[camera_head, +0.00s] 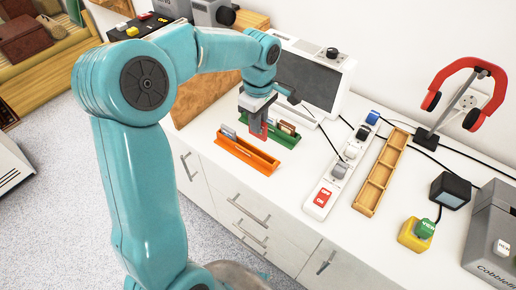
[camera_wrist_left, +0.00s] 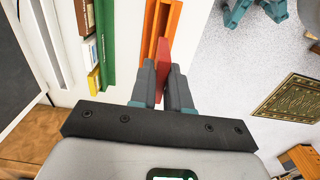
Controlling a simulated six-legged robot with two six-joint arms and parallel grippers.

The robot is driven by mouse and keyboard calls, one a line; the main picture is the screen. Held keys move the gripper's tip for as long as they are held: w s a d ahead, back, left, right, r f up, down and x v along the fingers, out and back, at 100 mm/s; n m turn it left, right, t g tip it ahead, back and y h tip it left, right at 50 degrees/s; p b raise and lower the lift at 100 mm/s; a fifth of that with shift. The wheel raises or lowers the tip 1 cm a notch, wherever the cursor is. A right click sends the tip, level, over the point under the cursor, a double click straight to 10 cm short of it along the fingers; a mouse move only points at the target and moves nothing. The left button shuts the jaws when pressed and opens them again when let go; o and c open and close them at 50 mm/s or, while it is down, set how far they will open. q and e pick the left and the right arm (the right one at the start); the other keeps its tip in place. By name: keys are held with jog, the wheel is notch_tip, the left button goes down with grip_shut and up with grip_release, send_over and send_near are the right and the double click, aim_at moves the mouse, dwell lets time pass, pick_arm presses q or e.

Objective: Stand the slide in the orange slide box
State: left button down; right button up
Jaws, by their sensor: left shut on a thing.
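My left gripper (camera_head: 259,112) is shut on a red slide (camera_head: 258,127), which points down from the jaws. In the left wrist view the red slide (camera_wrist_left: 164,58) shows between the fingers (camera_wrist_left: 163,82). The orange slide box (camera_head: 250,155) is a long narrow tray on the white counter, with a pale slide (camera_head: 228,132) at its left end. The held slide is over or just behind the box; its lower edge is partly hidden, so I cannot tell whether it touches. In the wrist view the orange box (camera_wrist_left: 172,18) lies just beyond the slide. My right gripper is not in view.
A green slide box (camera_head: 285,139) with several slides stands close behind the orange one. A monitor (camera_head: 305,82) is behind it. A power strip (camera_head: 324,192) and an empty wooden tray (camera_head: 381,172) lie to the right. The counter's front edge is near the orange box.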

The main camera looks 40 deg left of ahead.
pick_arm(q)
notch_tip(320, 180, down, 11)
jog(key=shift+w+r, duration=0.1)
jog(key=shift+r, duration=0.05)
jog(key=shift+d+r, duration=0.1)
jog(key=shift+f+b, duration=0.2)
jog(key=shift+b, duration=0.25)
jog(key=c, duration=1.1)
grip_release()
jog(key=shift+r, duration=0.1)
